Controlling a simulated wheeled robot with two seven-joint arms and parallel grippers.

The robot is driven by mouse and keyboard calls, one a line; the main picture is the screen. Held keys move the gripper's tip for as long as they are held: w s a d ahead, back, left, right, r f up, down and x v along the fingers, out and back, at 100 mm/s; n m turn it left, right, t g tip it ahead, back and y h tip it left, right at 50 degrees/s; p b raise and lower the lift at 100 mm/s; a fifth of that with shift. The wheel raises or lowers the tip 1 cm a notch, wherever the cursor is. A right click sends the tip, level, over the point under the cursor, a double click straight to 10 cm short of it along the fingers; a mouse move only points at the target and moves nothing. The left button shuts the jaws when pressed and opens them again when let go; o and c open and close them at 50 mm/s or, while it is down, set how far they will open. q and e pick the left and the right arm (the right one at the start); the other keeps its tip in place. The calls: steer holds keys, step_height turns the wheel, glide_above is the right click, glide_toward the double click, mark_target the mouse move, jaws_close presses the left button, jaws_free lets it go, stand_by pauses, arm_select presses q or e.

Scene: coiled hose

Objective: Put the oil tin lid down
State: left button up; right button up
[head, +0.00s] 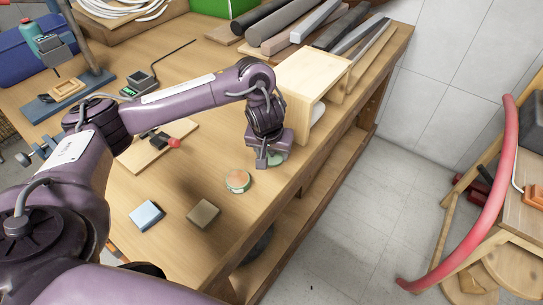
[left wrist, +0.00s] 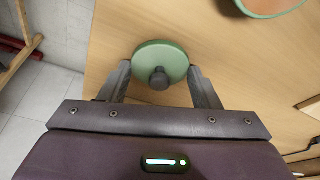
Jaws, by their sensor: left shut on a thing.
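The oil tin lid (left wrist: 161,62) is a round green disc with a dark knob, seen from above in the left wrist view. My left gripper (left wrist: 160,75) is shut on it, with one finger at each side of its rim. In the head view the lid (head: 279,157) shows partly below my left gripper (head: 270,160), over the bench top near its right edge. Whether it touches the bench I cannot tell. The round open tin (head: 237,181) with a green rim stands to its lower left; its rim also shows in the left wrist view (left wrist: 270,12). My right gripper is out of view.
A pale wooden box (head: 305,80) stands just behind my left gripper. A blue block (head: 147,215) and a brown block (head: 203,214) lie on the workbench (head: 200,150) in front. Bars and pipes (head: 290,25) lie at the back. A red hose (head: 480,215) hangs at right.

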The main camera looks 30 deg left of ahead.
arm_select(q)
steer(key=shift+f, duration=0.15)
steer(key=shift+f, duration=0.15)
steer(key=o, duration=1)
